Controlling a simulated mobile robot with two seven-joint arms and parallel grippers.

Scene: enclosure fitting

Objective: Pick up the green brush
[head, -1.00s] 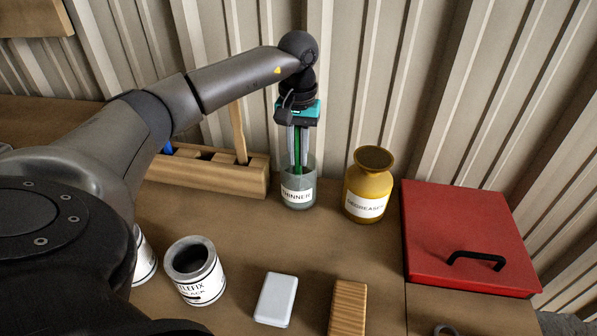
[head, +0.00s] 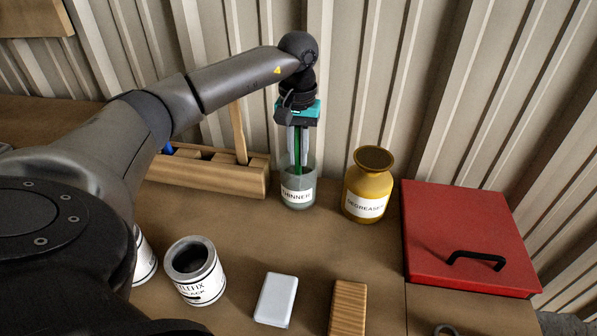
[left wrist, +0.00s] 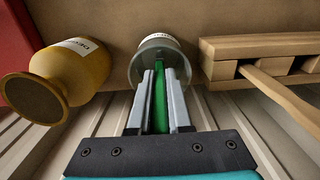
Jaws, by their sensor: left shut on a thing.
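The green brush (head: 298,150) stands in a clear glass jar labelled THINNER (head: 299,190); its green handle also shows in the left wrist view (left wrist: 160,100). My left gripper (head: 298,160) points down over the jar, its fingers on both sides of the green handle and shut on it. In the left wrist view the fingertips (left wrist: 159,75) reach to the jar's mouth (left wrist: 160,50). The brush's lower end is hidden inside the jar. My right gripper is not in view.
A yellow degreaser bottle (head: 369,185) stands right of the jar. A wooden rack (head: 215,175) with a wooden handle is at left.

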